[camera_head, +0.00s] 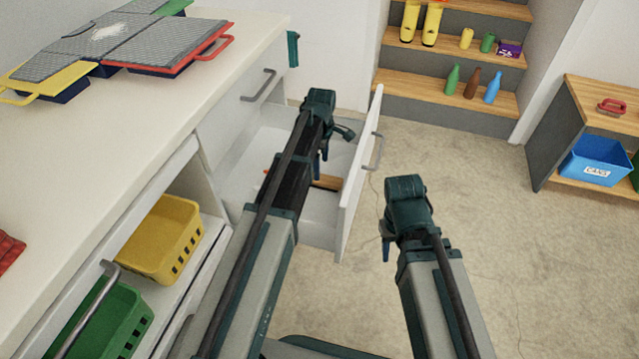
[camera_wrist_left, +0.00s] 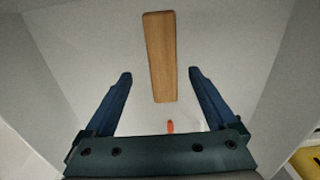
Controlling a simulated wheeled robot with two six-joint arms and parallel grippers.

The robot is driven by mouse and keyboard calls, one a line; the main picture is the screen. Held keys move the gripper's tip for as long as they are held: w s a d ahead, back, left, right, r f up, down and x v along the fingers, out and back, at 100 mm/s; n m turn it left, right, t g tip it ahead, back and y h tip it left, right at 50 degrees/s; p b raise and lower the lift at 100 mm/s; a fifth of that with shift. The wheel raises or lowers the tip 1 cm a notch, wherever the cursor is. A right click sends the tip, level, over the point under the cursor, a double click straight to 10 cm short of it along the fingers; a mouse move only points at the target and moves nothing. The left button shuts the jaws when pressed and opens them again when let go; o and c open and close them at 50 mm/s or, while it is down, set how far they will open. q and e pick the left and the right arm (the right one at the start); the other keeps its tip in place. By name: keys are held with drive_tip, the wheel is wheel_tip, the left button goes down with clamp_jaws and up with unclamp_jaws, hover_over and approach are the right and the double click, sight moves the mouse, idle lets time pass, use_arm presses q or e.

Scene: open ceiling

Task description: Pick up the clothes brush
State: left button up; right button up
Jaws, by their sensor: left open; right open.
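A long, flat wooden piece, probably the clothes brush (camera_head: 327,182), lies in the open drawer (camera_head: 318,228). In the left wrist view the brush (camera_wrist_left: 160,55) is fully seen on the drawer floor, beyond my fingertips and roughly centred between them. Any bristles are hidden. My left gripper (camera_head: 321,160) is over the drawer, pointing down; in the wrist view it (camera_wrist_left: 157,78) is open with nothing between its fingers. My right gripper (camera_head: 386,246) is open, outside the drawer to the right, above the floor.
A small orange-red item (camera_wrist_left: 170,126) lies in the drawer nearer my left wrist. The drawer's front panel (camera_head: 359,165) stands between my two grippers. The white counter (camera_head: 165,85) is at the left. A yellow basket (camera_head: 165,240) sits below it. Floor at right is clear.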

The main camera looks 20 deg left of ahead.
use_arm(q)
drive_tip(key=f+b, duration=0.5)
drive_tip(key=shift+s+a+f, duration=0.1)
drive_tip(key=shift+s+a, duration=0.1)
drive_tip(key=shift+s, duration=0.05)
clamp_jaws()
